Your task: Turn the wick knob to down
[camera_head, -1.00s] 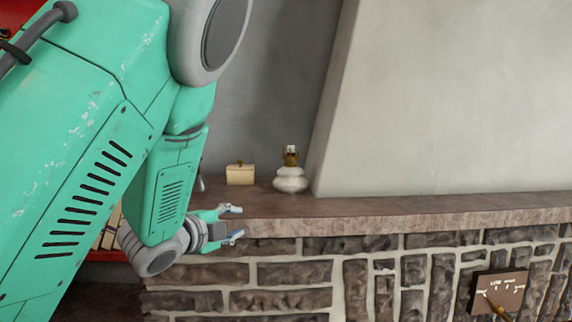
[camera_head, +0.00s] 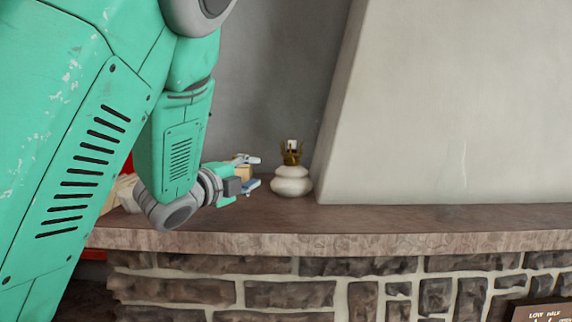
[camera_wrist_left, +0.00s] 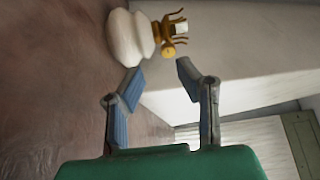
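An oil lamp (camera_head: 291,181) with a white rounded base and brass burner stands on the stone mantel, against the sloping chimney wall. Its round brass wick knob (camera_wrist_left: 168,51) shows in the left wrist view, on the side of the burner; in the head view I cannot make it out. My left gripper (camera_head: 254,172) is open and empty, left of the lamp and apart from it. In the left wrist view the open fingertips (camera_wrist_left: 158,68) point toward the lamp, with the knob just beyond the gap between them. My right gripper is not in view.
The mantel (camera_head: 420,222) is bare to the right of the lamp. The pale chimney wall (camera_head: 450,110) rises close behind and right of it.

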